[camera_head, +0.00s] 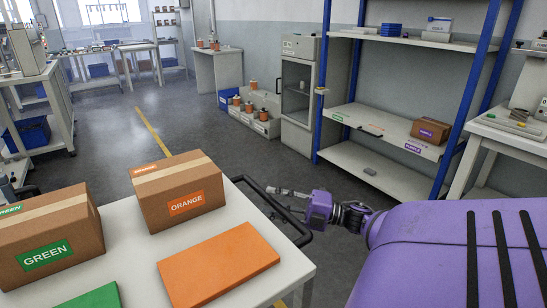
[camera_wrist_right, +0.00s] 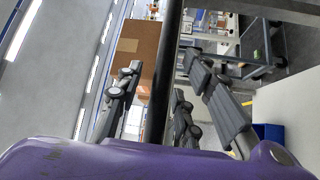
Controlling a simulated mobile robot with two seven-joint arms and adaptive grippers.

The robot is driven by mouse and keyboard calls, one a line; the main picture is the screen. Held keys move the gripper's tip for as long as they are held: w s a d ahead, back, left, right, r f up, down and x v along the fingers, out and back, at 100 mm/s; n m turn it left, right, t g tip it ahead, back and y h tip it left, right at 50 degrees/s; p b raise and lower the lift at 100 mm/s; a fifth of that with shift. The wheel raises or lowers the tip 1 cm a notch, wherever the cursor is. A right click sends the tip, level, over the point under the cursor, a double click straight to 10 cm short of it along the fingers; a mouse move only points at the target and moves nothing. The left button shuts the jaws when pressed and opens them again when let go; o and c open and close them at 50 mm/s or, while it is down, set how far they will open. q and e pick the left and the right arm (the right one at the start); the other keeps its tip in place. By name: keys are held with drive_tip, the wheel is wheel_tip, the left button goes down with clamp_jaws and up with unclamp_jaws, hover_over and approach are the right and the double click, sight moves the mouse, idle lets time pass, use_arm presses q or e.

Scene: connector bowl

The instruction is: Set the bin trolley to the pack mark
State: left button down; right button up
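A white-topped table or trolley (camera_head: 215,240) stands in front of me. A black bar handle (camera_head: 297,232) sticks out from its right side; I take it for the bin trolley but see no label. My right gripper (camera_head: 275,191) reaches in from the right, close to the handle. In the wrist view the right gripper's fingers (camera_wrist_right: 168,95) are spread, with the black bar (camera_wrist_right: 163,75) running between them. I cannot tell whether any finger touches it. My left gripper is out of view. No pack mark can be made out for sure; a yellow line (camera_head: 152,132) runs on the floor.
A GREEN carton (camera_head: 45,238) and an ORANGE carton (camera_head: 180,190) stand on the white top, with a green panel (camera_head: 92,297) and an orange panel (camera_head: 218,262). A blue-framed shelf (camera_head: 390,130) holds a PURPLE carton (camera_head: 430,130). Grey floor beyond is mostly clear.

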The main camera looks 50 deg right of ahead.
drive_tip(key=shift+a, duration=0.15)
drive_tip(key=v, duration=1.2)
idle(0.3)
